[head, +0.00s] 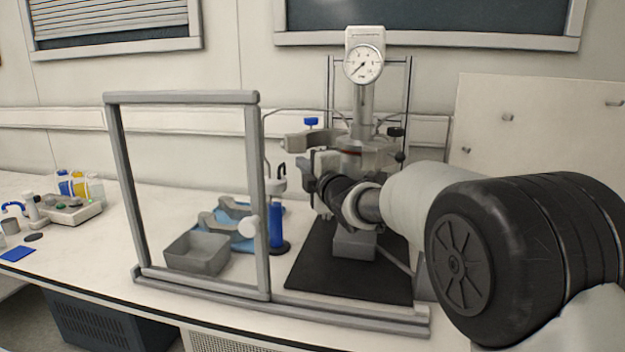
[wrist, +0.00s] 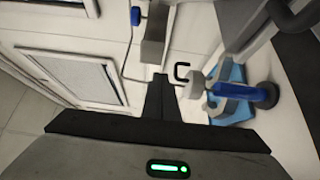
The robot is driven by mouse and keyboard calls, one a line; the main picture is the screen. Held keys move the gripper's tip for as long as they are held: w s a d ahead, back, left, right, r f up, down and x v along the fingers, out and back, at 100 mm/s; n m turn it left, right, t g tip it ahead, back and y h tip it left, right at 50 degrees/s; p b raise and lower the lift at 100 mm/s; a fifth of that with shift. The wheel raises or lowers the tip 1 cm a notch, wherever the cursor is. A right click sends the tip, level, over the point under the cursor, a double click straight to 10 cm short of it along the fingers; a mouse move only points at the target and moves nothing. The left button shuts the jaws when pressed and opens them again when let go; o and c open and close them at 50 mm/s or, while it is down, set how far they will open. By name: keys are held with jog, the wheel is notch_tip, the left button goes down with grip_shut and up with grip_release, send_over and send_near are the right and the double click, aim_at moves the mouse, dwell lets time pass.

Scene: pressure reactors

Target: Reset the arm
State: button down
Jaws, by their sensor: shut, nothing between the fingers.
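My arm (head: 415,195) reaches in from the right in the head view, in front of the pressure reactor (head: 362,105) with its round gauge. My gripper is at the arm's left end, in front of the reactor; its fingers are hard to make out there. In the wrist view my gripper (wrist: 160,80) is shut and empty, its fingers together. A blue cylinder on a dark base (wrist: 245,92) is to the right of the fingers there. The same blue cylinder (head: 275,225) stands left of my gripper in the head view. My arm hides part of the reactor.
A grey sliding frame (head: 180,97) stands at the bench front, left of my arm. Behind it are a grey bin (head: 197,254) and blue trays with grey pieces. A black mat (head: 320,275) lies under the reactor. Bottles and a small instrument (head: 70,208) are far left.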

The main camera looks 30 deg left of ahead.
jog(key=v, duration=0.6)
jog(key=shift+s, duration=0.4)
jog(key=w+d+r+m+t+h, duration=0.1)
jog(key=w+d+m+h, duration=0.2)
jog(key=d, duration=0.6)
jog(key=w+d+r+m+t+h, duration=0.1)
jog(key=d+m+t+h, duration=0.3)
jog(key=d, duration=0.6)
jog(key=s+d+f+m+g+h, duration=0.1)
jog(key=s+d+m+g+h, duration=0.15)
jog(key=d+m, duration=0.45)
jog(key=s+d+f+m+g+h, duration=0.1)
jog(key=s+d+f+m+h, duration=0.15)
jog(key=d, duration=0.85)
jog(key=s+d+f+m+g+h, duration=0.1)
jog(key=s+d+f+m+g, duration=0.2)
jog(key=s+d, duration=0.4)
jog(key=s+d+f+m+g+h, duration=0.1)
jog(key=s+d+f+m, duration=0.3)
jog(key=s, duration=0.6)
jog(key=s+d+f+m+g+h, duration=0.1)
jog(key=s+d+f+m+g, duration=0.15)
jog(key=s+d+m, duration=0.45)
notch_tip(320, 180, up, 26)
jog(key=s+n+p, duration=0.1)
jog(key=p, duration=2.5)
jog(key=shift+a+t, duration=0.3)
jog(key=shift+a, duration=0.2)
jog(key=shift+r, duration=0.1)
